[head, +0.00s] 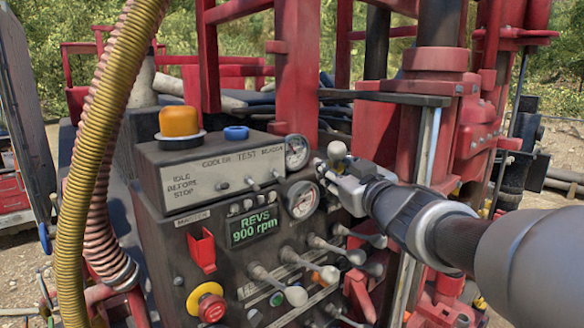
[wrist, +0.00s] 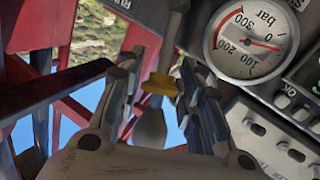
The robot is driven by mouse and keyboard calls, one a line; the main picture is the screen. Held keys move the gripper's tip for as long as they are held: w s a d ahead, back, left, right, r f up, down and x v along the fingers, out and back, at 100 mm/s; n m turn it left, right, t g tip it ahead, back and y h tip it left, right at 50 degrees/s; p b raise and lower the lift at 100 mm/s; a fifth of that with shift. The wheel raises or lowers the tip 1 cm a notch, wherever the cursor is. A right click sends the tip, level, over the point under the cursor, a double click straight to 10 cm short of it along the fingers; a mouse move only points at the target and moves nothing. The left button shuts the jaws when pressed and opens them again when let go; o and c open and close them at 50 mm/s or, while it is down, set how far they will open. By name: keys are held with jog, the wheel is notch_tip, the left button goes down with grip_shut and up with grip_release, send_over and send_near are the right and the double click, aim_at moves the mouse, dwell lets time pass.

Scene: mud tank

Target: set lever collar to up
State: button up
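In the wrist view a lever with a pale, rounded knob (wrist: 150,128) runs between the two fingers of my gripper (wrist: 158,76). A yellow collar (wrist: 159,88) sits around its shaft, just past the knob. The fingers stand apart on either side of the collar, and gaps show between them and it, so my gripper looks open. In the head view my gripper (head: 338,182) is at the upper right of the control panel, beside the pale knob (head: 337,150).
A pressure gauge (wrist: 246,42) is close to the right finger in the wrist view. The panel (head: 180,245) carries several other levers, a red emergency button (head: 210,308) and a REVS display (head: 254,228). Red mast frames and a dark horizontal bar (head: 385,97) stand behind.

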jog(key=v, duration=1.2)
jog(key=s+d+f+m+g+h+b, duration=0.1)
jog(key=s+d+f+m+h+b, duration=0.2)
jog(key=f, duration=0.4)
jog(key=s+d+f+m+g+h+b, duration=0.1)
jog(key=s+f+g+h+b, duration=0.1)
jog(key=f+b, duration=0.5)
jog(key=s+d+f+m+g+h+b, duration=0.1)
jog(key=s+d+f+m+h+b, duration=0.15)
jog(key=f, duration=0.55)
jog(key=s+a+f+g+y+b, duration=0.1)
jog(key=s+a+f+g+b, duration=0.2)
jog(key=s+f, duration=0.2)
jog(key=s+a+f+g+y+b, duration=0.1)
jog(key=s+a+f+g+b, duration=0.2)
jog(key=s+f, duration=0.3)
jog(key=s+a+f+n+g+y+b, duration=0.1)
jog(key=s+f, duration=0.5)
jog(key=f, duration=0.8)
jog(key=a+g+b, duration=0.1)
jog(key=a+b, duration=0.1)
jog(key=b, duration=0.1)
jog(key=shift+a+g, duration=0.25)
jog(key=shift+g, duration=0.15)
